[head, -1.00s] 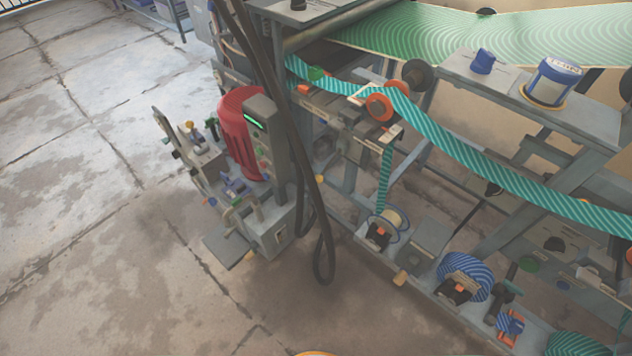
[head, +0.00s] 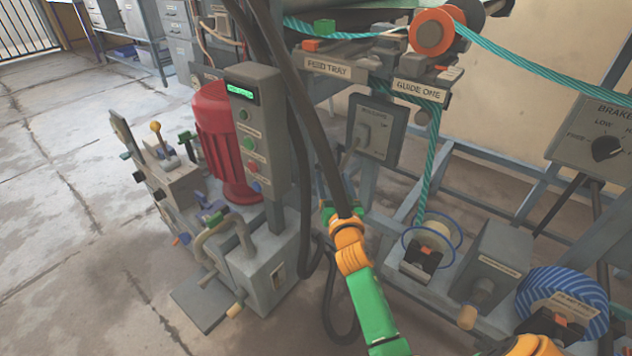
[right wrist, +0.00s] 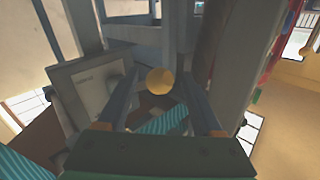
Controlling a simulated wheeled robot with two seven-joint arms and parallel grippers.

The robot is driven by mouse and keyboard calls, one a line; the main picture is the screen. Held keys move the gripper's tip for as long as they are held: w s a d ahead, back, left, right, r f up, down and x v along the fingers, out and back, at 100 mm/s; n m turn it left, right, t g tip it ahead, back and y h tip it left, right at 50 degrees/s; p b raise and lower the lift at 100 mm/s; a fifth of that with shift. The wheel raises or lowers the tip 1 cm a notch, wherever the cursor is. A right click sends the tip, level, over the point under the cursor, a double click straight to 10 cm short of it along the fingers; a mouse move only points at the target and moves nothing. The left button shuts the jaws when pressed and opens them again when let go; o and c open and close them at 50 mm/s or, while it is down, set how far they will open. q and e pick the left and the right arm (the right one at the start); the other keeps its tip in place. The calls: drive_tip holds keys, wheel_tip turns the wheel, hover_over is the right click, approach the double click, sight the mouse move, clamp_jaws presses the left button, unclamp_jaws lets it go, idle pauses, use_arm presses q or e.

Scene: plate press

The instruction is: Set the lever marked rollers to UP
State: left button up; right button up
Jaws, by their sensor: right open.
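A grey panel (head: 374,128) with a small, unreadable label and a lever stands behind the black cables in the head view. The lever's arm (head: 352,150) slants down and left; its end is hidden behind a cable. My right gripper (head: 342,205) is just below, partly covered by the cable. In the right wrist view a grey panel (right wrist: 88,92) is at the left. A round yellow knob (right wrist: 160,80) shows between the open fingers of my right gripper (right wrist: 160,72); I cannot tell whether they touch it.
Black cables (head: 305,130) hang beside my right arm. A red motor (head: 218,145) and control box (head: 258,130) stand left. Signs read FEED TRAY (head: 328,67) and GUIDE ONE (head: 420,91). A teal ribbon (head: 432,165) runs down to a reel.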

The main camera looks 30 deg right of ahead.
drive_tip(key=b+x, duration=0.1)
drive_tip(key=x, duration=0.3)
drive_tip(key=shift+f, duration=0.15)
clamp_jaws()
idle(1.2)
